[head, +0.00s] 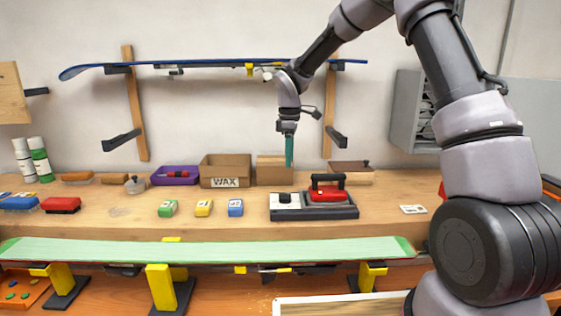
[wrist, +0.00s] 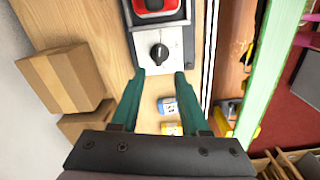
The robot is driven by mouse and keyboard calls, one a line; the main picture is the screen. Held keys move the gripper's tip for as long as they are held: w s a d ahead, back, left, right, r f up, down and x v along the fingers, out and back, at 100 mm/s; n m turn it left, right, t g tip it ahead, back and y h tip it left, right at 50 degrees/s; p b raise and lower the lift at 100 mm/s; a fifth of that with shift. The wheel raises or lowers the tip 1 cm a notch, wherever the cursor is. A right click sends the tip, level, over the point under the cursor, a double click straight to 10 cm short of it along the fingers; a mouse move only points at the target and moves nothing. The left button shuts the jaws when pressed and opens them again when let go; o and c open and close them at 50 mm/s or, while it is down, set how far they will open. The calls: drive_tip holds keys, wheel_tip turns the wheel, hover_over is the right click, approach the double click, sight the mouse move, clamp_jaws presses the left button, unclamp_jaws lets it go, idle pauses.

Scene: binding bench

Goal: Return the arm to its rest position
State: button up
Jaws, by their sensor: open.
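My gripper (head: 289,150) hangs from my raised arm above the back of the bench, left of the red waxing iron. In the wrist view my gripper (wrist: 160,73) has its two teal fingers apart with nothing held between them. Below it are the control plate with a black knob (wrist: 159,52) and, between the fingers, small blue (wrist: 167,105) and yellow (wrist: 172,129) wax blocks on the bench.
The red iron (head: 327,190) sits on its base (head: 315,211). A WAX box (head: 225,171) and a plain cardboard box (head: 274,171) stand behind. A green ski (head: 205,250) lies across yellow supports in front. A blue ski (head: 210,64) rests on wall brackets above.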

drive_tip(key=s+d+r+m+t, duration=0.1)
drive_tip(key=s+d+r+m, duration=0.45)
drive_tip(key=r, duration=0.25)
drive_tip(key=s+d+r+m+t, duration=0.2)
drive_tip(key=s+d+r+m, duration=0.2)
drive_tip(key=s+d+r, duration=0.3)
drive_tip(key=s+d+r+m+t+y, duration=0.1)
drive_tip(key=s+d+r+m+t, duration=0.1)
drive_tip(key=s+m, duration=0.3)
drive_tip(key=s+d+r+m+t+y, duration=0.1)
drive_tip(key=s+d+r+m, duration=0.3)
drive_tip(key=s, duration=0.7)
drive_tip(key=shift+s+d+m+t, duration=0.2)
drive_tip(key=shift+s+m+t, duration=0.15)
drive_tip(key=shift+m+t, duration=0.25)
drive_tip(key=shift+r, duration=0.1)
